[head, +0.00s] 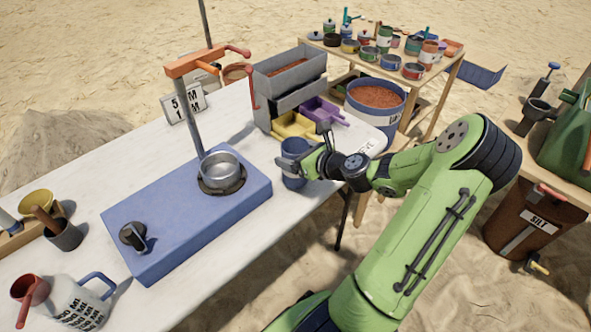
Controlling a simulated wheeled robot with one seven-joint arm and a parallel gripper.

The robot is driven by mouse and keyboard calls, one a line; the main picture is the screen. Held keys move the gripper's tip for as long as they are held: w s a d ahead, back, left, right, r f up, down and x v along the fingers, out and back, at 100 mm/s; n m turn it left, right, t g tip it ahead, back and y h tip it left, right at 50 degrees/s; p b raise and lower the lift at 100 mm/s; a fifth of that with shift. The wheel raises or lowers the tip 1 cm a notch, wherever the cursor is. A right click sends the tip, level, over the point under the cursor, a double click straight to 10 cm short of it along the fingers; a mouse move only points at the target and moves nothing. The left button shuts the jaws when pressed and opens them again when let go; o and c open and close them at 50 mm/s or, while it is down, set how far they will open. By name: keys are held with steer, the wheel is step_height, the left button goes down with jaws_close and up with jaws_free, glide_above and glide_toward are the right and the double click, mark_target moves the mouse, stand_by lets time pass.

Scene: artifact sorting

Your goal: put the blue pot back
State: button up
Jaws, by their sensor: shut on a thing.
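The blue pot (293,160) is upright at the right part of the white table, to the right of the blue block with the metal bowl. My gripper (308,162) comes in from the right and is shut on the blue pot. The fingers partly cover the pot's right side. I cannot tell whether the pot's base touches the table or is just above it.
A blue block (165,232) with a metal bowl (222,172) and an orange-topped post stands to the left. Yellow (294,126) and purple (322,112) bins sit behind the pot. A wooden table (440,62) with several small pots is at the back. Bare table (130,170) lies left of the block.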

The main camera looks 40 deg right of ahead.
step_height(320, 180, down, 3)
steer(key=shift+r+b, duration=0.15)
steer(key=shift+b, duration=0.35)
steer(key=shift+r, duration=0.15)
